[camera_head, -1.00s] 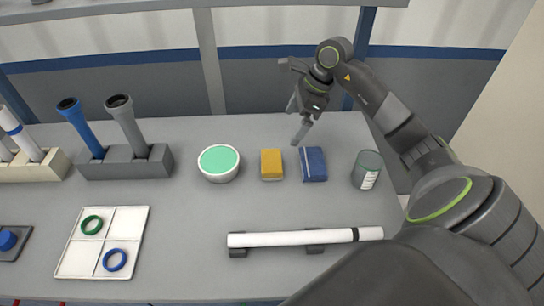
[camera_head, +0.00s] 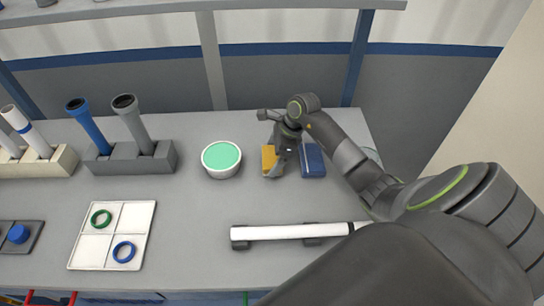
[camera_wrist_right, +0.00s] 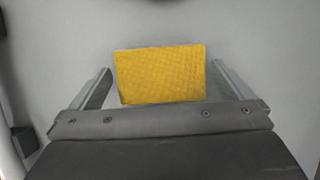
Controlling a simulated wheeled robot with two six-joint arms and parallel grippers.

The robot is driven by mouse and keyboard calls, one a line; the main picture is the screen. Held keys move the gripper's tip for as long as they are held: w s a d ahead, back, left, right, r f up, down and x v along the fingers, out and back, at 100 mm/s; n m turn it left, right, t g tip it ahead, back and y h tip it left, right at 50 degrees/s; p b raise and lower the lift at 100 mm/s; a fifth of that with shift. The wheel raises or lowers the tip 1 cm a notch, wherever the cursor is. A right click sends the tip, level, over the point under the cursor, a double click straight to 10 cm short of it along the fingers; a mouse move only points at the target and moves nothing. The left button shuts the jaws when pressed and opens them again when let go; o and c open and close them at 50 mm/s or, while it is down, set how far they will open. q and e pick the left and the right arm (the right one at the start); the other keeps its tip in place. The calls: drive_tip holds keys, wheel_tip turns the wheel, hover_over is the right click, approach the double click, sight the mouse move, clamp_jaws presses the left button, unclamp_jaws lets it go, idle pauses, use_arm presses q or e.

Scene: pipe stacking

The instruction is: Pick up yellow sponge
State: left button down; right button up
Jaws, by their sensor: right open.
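The yellow sponge (camera_head: 267,158) lies on the grey table between the green-topped bowl and the blue block. My right gripper (camera_head: 278,172) is over it and hides part of it in the head view. In the right wrist view the sponge (camera_wrist_right: 160,74) lies between the two fingers of my right gripper (camera_wrist_right: 166,82), with gaps at both sides. The right gripper is open and holds nothing. My left gripper is not in view.
The blue block (camera_head: 313,160) lies close right of the gripper. A white bowl with a green top (camera_head: 221,159) stands to the left. A white pipe (camera_head: 285,232) rests on supports in front. Pipe holders (camera_head: 130,165) and a white tray (camera_head: 96,251) are further left.

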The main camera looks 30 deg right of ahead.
sight(272, 156)
drive_tip(key=shift+x, duration=0.75)
drive_tip(key=shift+c, duration=0.4)
drive_tip(key=c, duration=0.7)
drive_tip(key=shift+r, duration=0.15)
wheel_tip(272, 156, up, 10)
drive_tip(key=shift+f+b, duration=0.1)
drive_tip(key=shift+b, duration=0.95)
